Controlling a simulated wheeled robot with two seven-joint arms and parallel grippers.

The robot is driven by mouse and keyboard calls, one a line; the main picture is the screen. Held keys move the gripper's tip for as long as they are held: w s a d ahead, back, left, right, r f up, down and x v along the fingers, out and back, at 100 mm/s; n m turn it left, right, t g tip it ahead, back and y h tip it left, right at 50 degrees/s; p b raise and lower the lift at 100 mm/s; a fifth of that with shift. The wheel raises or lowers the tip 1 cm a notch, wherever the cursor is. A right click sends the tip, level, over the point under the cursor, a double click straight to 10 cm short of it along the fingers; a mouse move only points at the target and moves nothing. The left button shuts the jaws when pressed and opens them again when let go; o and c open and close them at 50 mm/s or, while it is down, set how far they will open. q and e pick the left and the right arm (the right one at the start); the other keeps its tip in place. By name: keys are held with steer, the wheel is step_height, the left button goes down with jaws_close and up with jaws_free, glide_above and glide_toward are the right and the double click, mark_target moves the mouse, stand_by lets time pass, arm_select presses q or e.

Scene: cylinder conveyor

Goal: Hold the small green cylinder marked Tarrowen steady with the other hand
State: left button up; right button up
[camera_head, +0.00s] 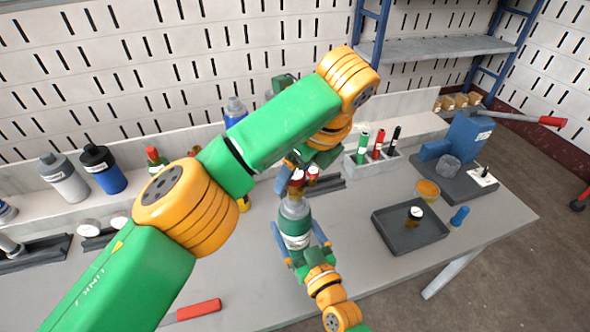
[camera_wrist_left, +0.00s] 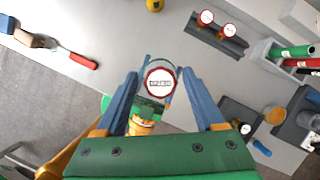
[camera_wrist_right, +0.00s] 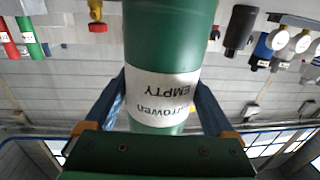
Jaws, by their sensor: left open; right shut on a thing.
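The small green cylinder (camera_head: 297,241) has a white label and a grey shoulder. Its label reads Tarrowen EMPTY in the right wrist view (camera_wrist_right: 160,95). My right gripper (camera_head: 298,232) is shut on its body, with one blue finger on each side. My left gripper (camera_head: 298,174) is above, near the cylinder's top, and open. In the left wrist view a round red-rimmed white gauge (camera_wrist_left: 160,83) on the cylinder's top lies between the open fingers. No clear contact with them shows. Whether the cylinder's base touches the table is hidden.
A dark tray (camera_head: 383,231) with a small gauge-topped fitting sits to the right, near an orange bowl (camera_head: 428,189) and a blue cylinder (camera_head: 459,216). A rack (camera_head: 365,167) holds thin cylinders behind. A red-handled tool (camera_head: 199,309) lies at the front left.

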mark_target(295, 187)
arm_select(q)
steer(key=shift+n, duration=0.6)
steer(key=shift+f, duration=1.3)
jaws_close()
steer(key=m+h, duration=0.1)
steer(key=m, duration=0.4)
steer(key=shift+a+t, duration=0.1)
steer(key=shift+t, duration=0.3)
steer(key=shift+m+h, duration=0.3)
steer(key=shift+m, duration=0.3)
